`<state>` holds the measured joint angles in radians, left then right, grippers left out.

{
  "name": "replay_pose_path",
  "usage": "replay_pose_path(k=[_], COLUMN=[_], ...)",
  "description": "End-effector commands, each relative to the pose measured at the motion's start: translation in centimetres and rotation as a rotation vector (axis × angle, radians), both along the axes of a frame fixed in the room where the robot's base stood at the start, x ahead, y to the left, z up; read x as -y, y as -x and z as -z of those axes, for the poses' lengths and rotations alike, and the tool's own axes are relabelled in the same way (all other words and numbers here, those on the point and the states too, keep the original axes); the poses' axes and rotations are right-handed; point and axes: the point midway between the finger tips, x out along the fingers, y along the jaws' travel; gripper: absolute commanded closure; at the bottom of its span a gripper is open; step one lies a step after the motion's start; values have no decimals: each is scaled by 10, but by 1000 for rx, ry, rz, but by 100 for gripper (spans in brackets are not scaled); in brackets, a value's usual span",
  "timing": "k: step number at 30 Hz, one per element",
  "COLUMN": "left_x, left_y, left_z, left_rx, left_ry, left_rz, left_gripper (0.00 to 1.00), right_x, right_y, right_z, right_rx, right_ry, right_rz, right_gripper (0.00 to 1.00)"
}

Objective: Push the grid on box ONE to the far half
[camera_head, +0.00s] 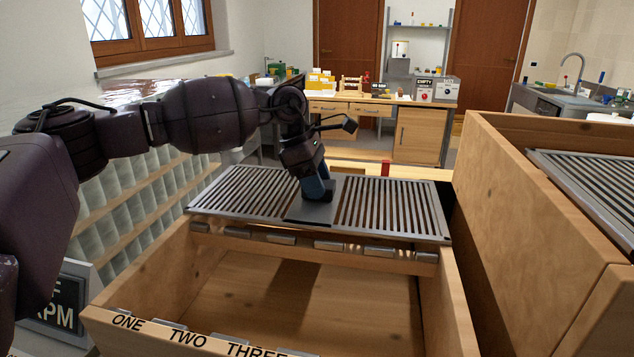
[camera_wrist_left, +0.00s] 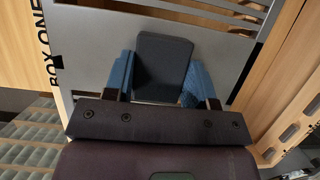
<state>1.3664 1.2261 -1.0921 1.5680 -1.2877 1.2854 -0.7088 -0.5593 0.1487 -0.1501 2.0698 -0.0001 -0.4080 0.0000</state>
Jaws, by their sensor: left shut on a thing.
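Box ONE (camera_head: 450,300) is an open wooden box in front of me; its name is printed on wood in the left wrist view (camera_wrist_left: 28,50). A grey slatted grid (camera_head: 390,210) lies across the far part of the box, and the near part is open down to the bare floor. My left gripper (camera_head: 316,190) reaches down to the grid's plain middle plate. In the left wrist view its blue fingers stand on both sides of a dark upright block handle (camera_wrist_left: 164,65) and are shut on it. My right gripper is not in view.
A second wooden box (camera_head: 500,210) with its own grid (camera_head: 590,190) stands close on the right. The near rim carries the labels ONE, TWO, THREE. Several metal pieces (camera_head: 330,245) line a wooden bar below the grid's near edge. A workbench (camera_head: 420,130) stands behind.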

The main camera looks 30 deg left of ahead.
Motion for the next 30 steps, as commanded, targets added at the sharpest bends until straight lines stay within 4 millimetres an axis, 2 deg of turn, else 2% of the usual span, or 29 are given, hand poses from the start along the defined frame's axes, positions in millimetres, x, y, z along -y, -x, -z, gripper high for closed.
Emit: replay_pose_path(k=[21,22,27,30], left_x=[0,0,0,0], left_y=[0,0,0,0], left_z=[-1,-1,0,0], left_rx=[0,0,0,0], left_ry=[1,1,1,1], left_rz=[0,0,0,0], left_gripper=[88,46,20,19], right_x=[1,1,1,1], right_y=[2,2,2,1], right_z=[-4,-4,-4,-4], right_rx=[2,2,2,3], right_ry=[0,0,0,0], right_rz=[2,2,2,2], right_gripper=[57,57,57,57])
